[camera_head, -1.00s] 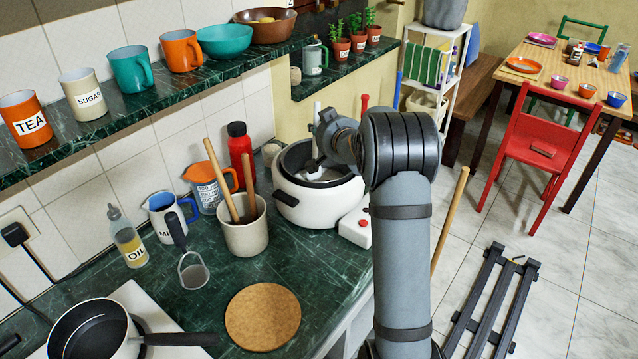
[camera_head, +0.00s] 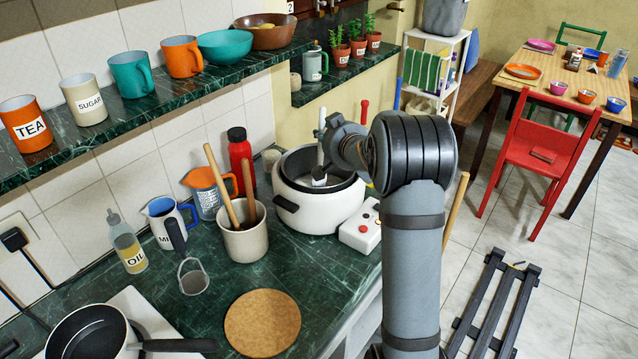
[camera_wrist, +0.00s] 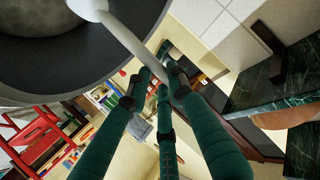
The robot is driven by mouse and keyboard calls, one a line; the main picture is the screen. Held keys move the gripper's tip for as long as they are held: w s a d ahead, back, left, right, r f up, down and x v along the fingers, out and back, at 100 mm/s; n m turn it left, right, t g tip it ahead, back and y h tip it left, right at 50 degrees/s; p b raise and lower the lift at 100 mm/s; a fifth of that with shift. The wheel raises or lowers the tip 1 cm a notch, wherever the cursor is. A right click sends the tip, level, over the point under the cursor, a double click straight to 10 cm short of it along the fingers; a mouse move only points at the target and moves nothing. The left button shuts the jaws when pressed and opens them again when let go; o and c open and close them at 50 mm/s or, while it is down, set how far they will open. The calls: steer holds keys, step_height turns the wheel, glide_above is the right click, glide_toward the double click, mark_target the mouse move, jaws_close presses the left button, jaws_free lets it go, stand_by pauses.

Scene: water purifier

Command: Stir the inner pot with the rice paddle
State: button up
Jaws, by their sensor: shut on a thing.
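The white rice cooker (camera_head: 315,212) stands on the green counter, open at the top. Its dark grey inner pot (camera_wrist: 60,52) fills the upper left of the wrist view. The white rice paddle (camera_wrist: 127,40) slants from my gripper into the pot. In the head view the paddle (camera_head: 321,128) stands nearly upright, its lower end inside the pot. My gripper (camera_wrist: 163,80) has dark green fingers closed around the paddle's handle, above and beside the pot rim. In the head view my arm hides part of the gripper and the pot's right side. The pot's contents are not clear.
A utensil crock (camera_head: 246,240) with wooden handles, a red bottle (camera_head: 240,155) and measuring jugs crowd the cooker's left. A round cork mat (camera_head: 262,318) lies in front. A mug shelf (camera_head: 140,110) runs above.

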steer(key=w+r+p, duration=0.4)
steer(key=r+p, duration=0.7)
steer(key=shift+w+d+r, duration=0.15)
steer(key=shift+w+d, duration=0.05)
steer(key=shift+w, duration=0.1)
step_height(320, 180, up, 5)
steer(key=p, duration=0.4)
stand_by(0.4)
